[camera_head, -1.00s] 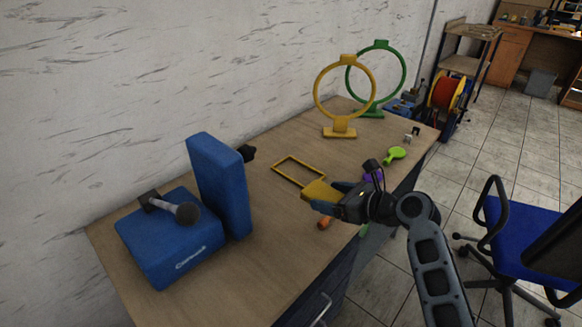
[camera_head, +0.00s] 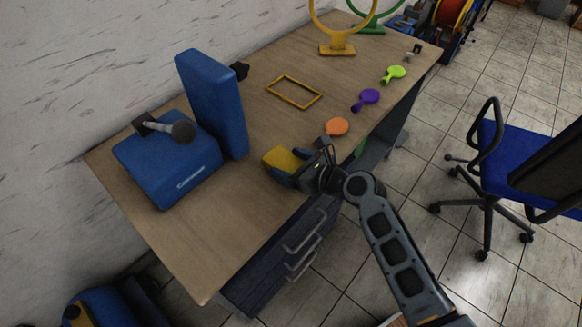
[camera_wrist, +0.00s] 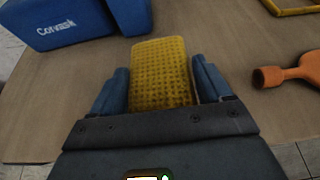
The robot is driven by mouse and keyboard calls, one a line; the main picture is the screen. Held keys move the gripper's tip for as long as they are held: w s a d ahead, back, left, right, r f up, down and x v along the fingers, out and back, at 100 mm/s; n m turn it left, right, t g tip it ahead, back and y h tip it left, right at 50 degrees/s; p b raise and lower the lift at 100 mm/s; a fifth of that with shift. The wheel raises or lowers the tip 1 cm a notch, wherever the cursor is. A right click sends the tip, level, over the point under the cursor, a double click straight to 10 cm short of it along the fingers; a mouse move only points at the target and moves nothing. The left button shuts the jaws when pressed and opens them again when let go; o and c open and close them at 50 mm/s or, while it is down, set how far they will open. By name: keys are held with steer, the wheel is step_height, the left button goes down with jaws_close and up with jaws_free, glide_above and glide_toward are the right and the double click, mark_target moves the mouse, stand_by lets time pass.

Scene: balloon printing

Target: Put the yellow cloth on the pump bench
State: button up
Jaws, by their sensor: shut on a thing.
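The yellow cloth (camera_head: 283,159) is a small yellow pad with a dimpled texture, as the wrist view (camera_wrist: 161,72) shows. My gripper (camera_head: 290,170) is shut on it, with a blue finger on each side of the cloth. It holds the cloth over the front part of the wooden bench (camera_head: 215,255), to the right of a blue pump-like device (camera_head: 168,175) marked with white lettering. I cannot tell whether the cloth touches the bench top. The device has an upright blue panel (camera_head: 212,100) and a dark round-headed part on top.
An orange balloon (camera_head: 337,127), a purple balloon (camera_head: 370,96) and a green balloon (camera_head: 394,73) lie along the bench's right edge. A yellow rectangular frame (camera_head: 293,92) lies behind. Yellow and green ring stands are farther back. A blue chair (camera_head: 520,150) stands right. The bench's front-left is bare.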

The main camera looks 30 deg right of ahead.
steer(key=shift+f, duration=0.95)
steer(key=shift+f, duration=0.1)
steer(key=o, duration=1)
steer(key=shift+c, duration=0.2)
steer(key=v, duration=1.2)
steer(key=shift+s, duration=0.1)
